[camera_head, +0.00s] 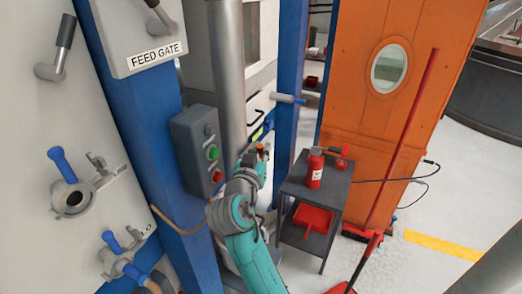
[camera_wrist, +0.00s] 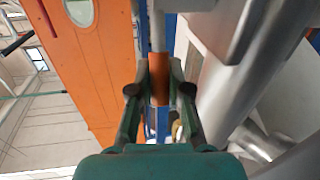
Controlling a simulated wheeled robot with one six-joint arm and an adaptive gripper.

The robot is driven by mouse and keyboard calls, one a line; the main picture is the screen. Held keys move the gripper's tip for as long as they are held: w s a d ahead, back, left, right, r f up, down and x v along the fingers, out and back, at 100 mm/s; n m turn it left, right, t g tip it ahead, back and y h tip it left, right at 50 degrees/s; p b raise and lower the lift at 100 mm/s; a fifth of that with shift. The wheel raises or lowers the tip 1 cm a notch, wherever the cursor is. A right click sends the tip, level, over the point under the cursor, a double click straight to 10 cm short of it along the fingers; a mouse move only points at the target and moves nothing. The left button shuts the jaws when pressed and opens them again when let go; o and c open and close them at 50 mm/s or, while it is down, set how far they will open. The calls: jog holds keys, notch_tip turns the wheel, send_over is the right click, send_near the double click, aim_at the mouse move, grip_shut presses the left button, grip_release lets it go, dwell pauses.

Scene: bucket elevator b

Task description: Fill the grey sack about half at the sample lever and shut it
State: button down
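My gripper (camera_head: 261,157) is in front of the machine, right of the grey pipe, at the end of my teal arm. In the wrist view my gripper (camera_wrist: 160,82) has its two fingers close on both sides of an orange-brown cylindrical handle (camera_wrist: 159,85) and looks shut on it. A grey rod (camera_wrist: 158,25) runs up from this handle. The handle's orange end (camera_head: 260,147) also shows at the gripper in the head view. No label on it is readable, so I cannot tell whether it is the sample lever. I cannot make out the grey sack in either view.
A FEED GATE sign (camera_head: 156,54) and blue-handled fittings (camera_head: 72,190) are at left. A button box (camera_head: 196,150) stands close left of my arm. A dark cart (camera_head: 318,185) carries a red extinguisher (camera_head: 315,170). An orange door (camera_head: 400,110) stands behind; floor at right is mostly clear.

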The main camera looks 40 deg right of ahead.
jog(key=shift+s+a+f+n+t+h, duration=0.15)
jog(key=shift+a+f+n+t+h, duration=0.1)
jog(key=shift+a+t+h, duration=0.35)
jog(key=shift+s+a+f+n+t+h, duration=0.2)
jog(key=shift+a+t+h, duration=0.1)
jog(key=shift+h, duration=0.5)
jog(key=c, duration=1.1)
grip_release()
jog(key=v, duration=1.2)
jog(key=shift+w, duration=0.1)
